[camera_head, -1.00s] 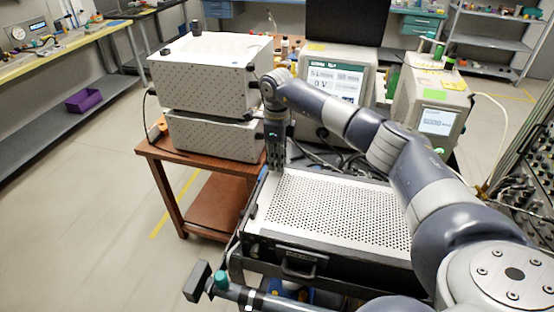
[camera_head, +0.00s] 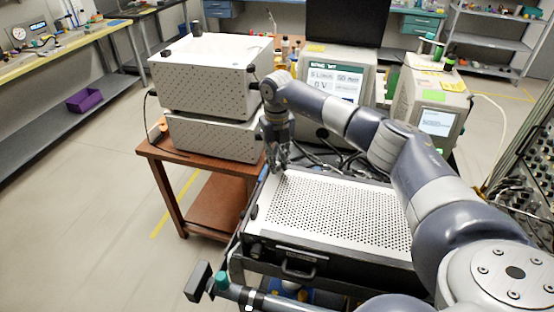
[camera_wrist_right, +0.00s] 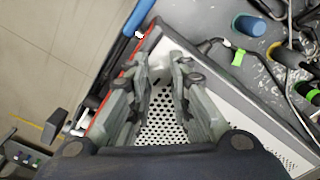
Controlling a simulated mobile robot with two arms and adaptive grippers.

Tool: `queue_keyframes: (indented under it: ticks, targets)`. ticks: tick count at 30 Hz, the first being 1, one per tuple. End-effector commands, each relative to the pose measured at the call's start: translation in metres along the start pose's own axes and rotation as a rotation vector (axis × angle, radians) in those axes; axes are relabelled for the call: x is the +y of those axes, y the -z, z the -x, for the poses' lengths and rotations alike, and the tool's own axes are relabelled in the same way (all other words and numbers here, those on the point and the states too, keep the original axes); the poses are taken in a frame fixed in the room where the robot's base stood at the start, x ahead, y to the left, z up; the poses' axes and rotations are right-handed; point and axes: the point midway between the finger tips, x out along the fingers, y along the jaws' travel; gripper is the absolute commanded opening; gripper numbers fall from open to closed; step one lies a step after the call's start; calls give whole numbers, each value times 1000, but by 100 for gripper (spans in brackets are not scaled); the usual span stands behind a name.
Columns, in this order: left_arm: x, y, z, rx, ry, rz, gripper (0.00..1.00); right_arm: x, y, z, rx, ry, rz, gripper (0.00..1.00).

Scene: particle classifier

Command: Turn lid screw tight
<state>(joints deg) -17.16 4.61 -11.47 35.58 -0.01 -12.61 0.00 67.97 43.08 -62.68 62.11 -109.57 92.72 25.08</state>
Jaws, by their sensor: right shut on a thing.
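The lid (camera_head: 345,210) is a pale, flat perforated panel on a black case, and its holes also show in the wrist view (camera_wrist_right: 165,120). My right gripper (camera_head: 281,168) points down at the lid's far left corner. In the wrist view its two grey fingers (camera_wrist_right: 160,58) reach to the lid's edge and are shut on the lid screw. The screw itself is hidden at the fingertips, so I cannot tell how deep it sits. My left gripper is not in view.
White boxes (camera_head: 212,75) are stacked on a brown table (camera_head: 190,165) left of the gripper. Instruments with screens (camera_head: 337,90) stand behind the lid, with dark cables between. A purple bin (camera_head: 83,100) lies far left. The floor at left is clear.

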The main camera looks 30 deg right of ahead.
Motion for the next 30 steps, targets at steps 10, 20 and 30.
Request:
queue_keyframes:
  ticks: [10, 20, 30]
  targets:
    - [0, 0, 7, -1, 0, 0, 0, 0, -2, 2, -5, -1, -331, 0]
    - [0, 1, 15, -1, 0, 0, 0, 0, -2, 3, -6, -2, -643, 0]
    - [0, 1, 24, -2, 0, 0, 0, 0, -1, 2, -4, -2, -958, 0]
